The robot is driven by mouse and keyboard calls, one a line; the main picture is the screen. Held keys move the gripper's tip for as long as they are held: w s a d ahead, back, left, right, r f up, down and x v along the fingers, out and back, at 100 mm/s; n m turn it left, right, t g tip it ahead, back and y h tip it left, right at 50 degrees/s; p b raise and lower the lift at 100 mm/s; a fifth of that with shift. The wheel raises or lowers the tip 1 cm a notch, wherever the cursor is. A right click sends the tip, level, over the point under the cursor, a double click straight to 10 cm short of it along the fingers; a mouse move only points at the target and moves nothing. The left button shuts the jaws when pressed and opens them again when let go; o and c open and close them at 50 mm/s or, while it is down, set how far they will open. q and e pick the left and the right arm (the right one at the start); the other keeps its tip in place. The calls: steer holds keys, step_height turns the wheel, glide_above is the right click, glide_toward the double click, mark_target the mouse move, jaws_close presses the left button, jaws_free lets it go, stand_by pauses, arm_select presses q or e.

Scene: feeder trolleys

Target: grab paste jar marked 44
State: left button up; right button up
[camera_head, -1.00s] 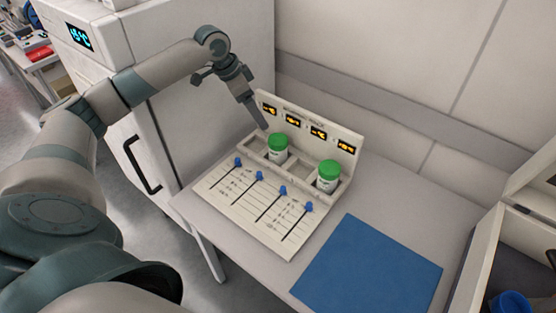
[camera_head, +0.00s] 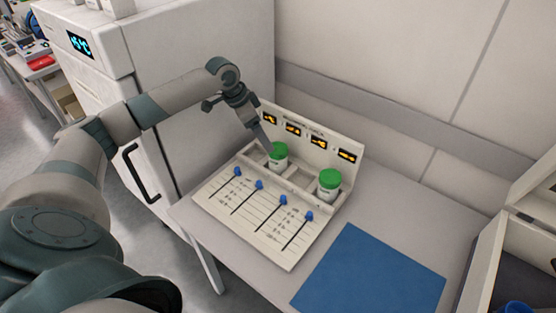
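Two white jars with green lids stand upright in slots of a white rack: the left jar (camera_head: 278,155) and the right jar (camera_head: 328,184). Their labels are too small to read, so I cannot tell which is marked 44. My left gripper (camera_head: 266,140) reaches down from the upper left, its fingertips close beside the left jar's lid. I cannot tell whether it touches the jar or how far the fingers are apart. My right gripper is not in view.
The rack (camera_head: 250,221) has several blue sliders in front and several orange displays behind. A blue mat (camera_head: 370,275) lies at the front right of the grey table (camera_head: 400,200). An open white box (camera_head: 490,255) stands at the right edge. A white cabinet (camera_head: 170,60) is behind my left arm.

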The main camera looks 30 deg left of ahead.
mark_target(277, 153)
arm_select(q)
steer(key=p+x, duration=0.2)
steer(key=x, duration=0.6)
steer(key=shift+w+f, duration=0.1)
steer(key=shift+w+d+f+p, duration=0.15)
steer(key=shift+w+f+p, duration=0.25)
steer(key=shift+p, duration=0.2)
steer(key=x, duration=0.1)
steer(key=p+x, duration=0.1)
steer(key=shift+w+d+f, duration=0.1)
steer(key=shift+w+f, duration=0.15)
steer(key=shift+w, duration=0.1)
steer(key=shift+w+f, duration=0.15)
steer(key=shift+f, duration=0.45)
steer(key=shift+c, duration=0.6)
steer(key=shift+r, duration=0.1)
steer(key=c, duration=1.5)
